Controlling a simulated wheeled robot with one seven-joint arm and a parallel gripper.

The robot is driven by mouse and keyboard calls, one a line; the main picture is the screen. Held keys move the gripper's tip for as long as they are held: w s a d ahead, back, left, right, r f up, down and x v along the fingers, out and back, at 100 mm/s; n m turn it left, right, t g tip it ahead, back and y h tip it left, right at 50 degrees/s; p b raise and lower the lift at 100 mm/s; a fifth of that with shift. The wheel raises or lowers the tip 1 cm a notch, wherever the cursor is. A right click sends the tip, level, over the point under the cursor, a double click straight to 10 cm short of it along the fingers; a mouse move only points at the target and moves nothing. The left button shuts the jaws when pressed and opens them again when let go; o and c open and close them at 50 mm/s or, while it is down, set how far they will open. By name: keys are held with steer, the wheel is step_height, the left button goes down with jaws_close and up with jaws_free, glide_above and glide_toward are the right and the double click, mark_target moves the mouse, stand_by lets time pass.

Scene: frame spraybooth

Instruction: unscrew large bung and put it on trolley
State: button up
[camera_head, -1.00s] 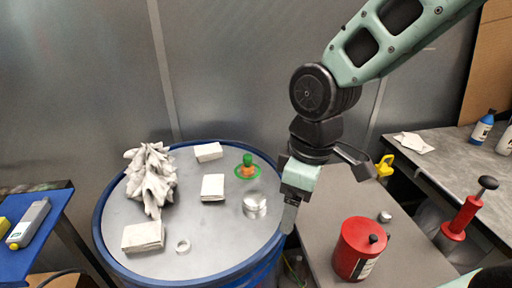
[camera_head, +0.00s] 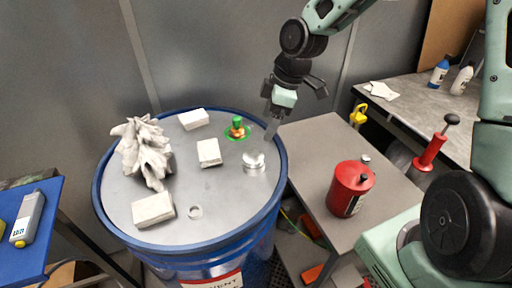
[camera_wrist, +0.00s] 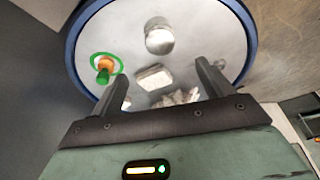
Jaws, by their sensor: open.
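The large bung (camera_head: 254,161) is a shiny round metal cap on the top of the blue-rimmed drum (camera_head: 284,172), near its right edge. It also shows in the wrist view (camera_wrist: 159,38), beyond and between my fingertips. My gripper (camera_head: 271,132) is open and empty, above the drum's right rim and just up and right of the bung in the head view. In the wrist view both fingers of my gripper (camera_wrist: 162,72) are apart and hold nothing. The grey trolley (camera_head: 306,143) stands right of the drum. The bung's threads are hidden.
The drum top also carries a green-and-orange fitting (camera_head: 237,128), a crumpled white cloth (camera_head: 145,150), several folded pads (camera_head: 153,210) and a small metal ring (camera_head: 195,212). A red can (camera_head: 350,187) and a small metal cap (camera_head: 366,158) are on the trolley; its far-left part is clear.

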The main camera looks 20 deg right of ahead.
mark_target(254, 156)
steer(key=x, duration=1.2)
steer(key=shift+f+p, duration=0.35)
steer(key=shift+p, duration=0.05)
steer(key=shift+a, duration=0.1)
steer(key=c, duration=1.1)
steer(key=o, duration=0.4)
steer(key=shift+c, duration=1.4)
steer(key=shift+r+n+g+p, duration=0.25)
steer(key=shift+n+g+p, duration=0.15)
steer(key=shift+n+p, duration=1.4)
steer(key=shift+n, duration=0.1)
steer(key=shift+f+n+g, duration=0.25)
steer(key=shift+n+g, duration=0.05)
steer(key=shift+n, duration=0.1)
